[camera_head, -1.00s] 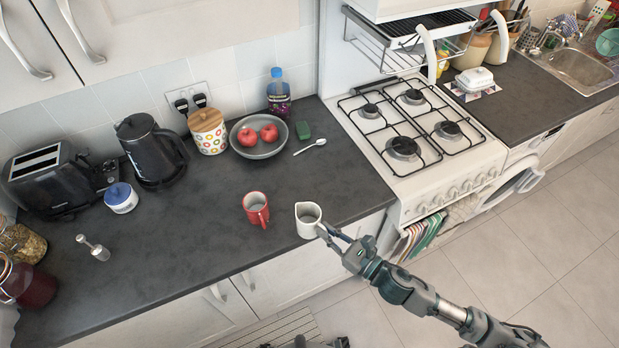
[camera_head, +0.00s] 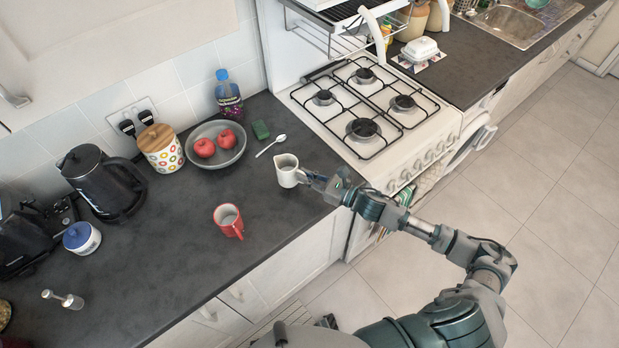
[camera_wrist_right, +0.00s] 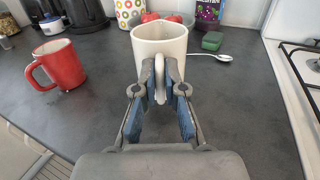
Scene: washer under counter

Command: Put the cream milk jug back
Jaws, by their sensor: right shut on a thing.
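The cream milk jug (camera_head: 288,170) is upright over the dark counter near its right end, beside the stove. Its spout points left in the head view. My right gripper (camera_head: 312,181) is shut on the jug's handle, which shows between the fingertips in the wrist view (camera_wrist_right: 162,82). The jug (camera_wrist_right: 160,45) covers part of what is behind it there. I cannot tell whether its base touches the counter. My left gripper is not in view.
A red mug (camera_head: 229,221) stands left of and nearer than the jug. Behind are a spoon (camera_head: 271,146), a green sponge (camera_head: 260,130) and a grey bowl (camera_head: 214,145) with apples. The gas stove (camera_head: 370,110) is to the right. Counter between mug and bowl is clear.

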